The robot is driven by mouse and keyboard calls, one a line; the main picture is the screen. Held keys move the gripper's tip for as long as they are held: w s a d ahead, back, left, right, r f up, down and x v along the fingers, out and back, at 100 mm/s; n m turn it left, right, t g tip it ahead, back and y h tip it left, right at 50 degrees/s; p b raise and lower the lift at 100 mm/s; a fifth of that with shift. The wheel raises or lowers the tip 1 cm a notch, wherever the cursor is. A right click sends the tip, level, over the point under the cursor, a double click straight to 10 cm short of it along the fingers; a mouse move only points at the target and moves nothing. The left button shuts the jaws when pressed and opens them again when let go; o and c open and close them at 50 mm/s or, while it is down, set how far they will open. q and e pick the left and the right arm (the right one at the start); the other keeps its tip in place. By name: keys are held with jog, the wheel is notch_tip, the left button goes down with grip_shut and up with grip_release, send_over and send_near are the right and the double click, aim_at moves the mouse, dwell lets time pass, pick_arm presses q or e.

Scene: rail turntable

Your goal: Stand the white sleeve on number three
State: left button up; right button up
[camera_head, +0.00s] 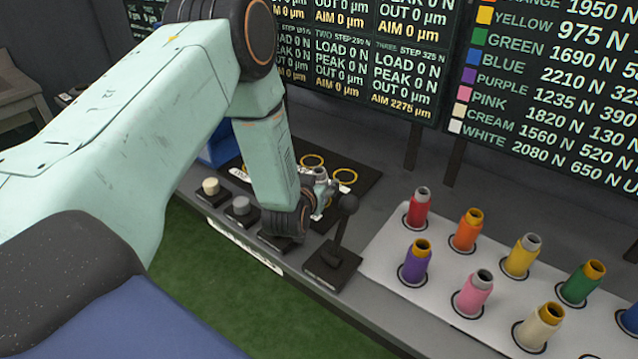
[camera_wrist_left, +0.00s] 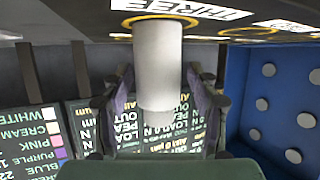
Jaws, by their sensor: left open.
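The white sleeve (camera_wrist_left: 160,68) shows in the left wrist view, which is upside down. It is upright, with its base inside a yellow ring (camera_wrist_left: 118,38) beside the label THREE (camera_wrist_left: 205,10) on the black plate. My left gripper (camera_wrist_left: 158,92) is open, with one finger on each side of the sleeve. In the head view my left gripper (camera_head: 320,192) is low over the black plate (camera_head: 368,168), and my own arm hides part of it and of the ringed spots. My right gripper is not in view.
A black lever (camera_head: 340,228) stands close to the gripper, with several knobs (camera_head: 211,187) along the bench edge to its left. A white rack (camera_head: 385,240) of coloured sleeves is at right. Display boards (camera_head: 345,50) stand behind. A blue panel (camera_wrist_left: 285,90) is beside the gripper.

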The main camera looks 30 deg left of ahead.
pick_arm(q)
jog(key=shift+r, duration=0.3)
jog(key=v, duration=1.2)
jog(key=shift+p, duration=0.45)
jog(key=shift+a+f, duration=0.1)
jog(key=shift+f, duration=0.05)
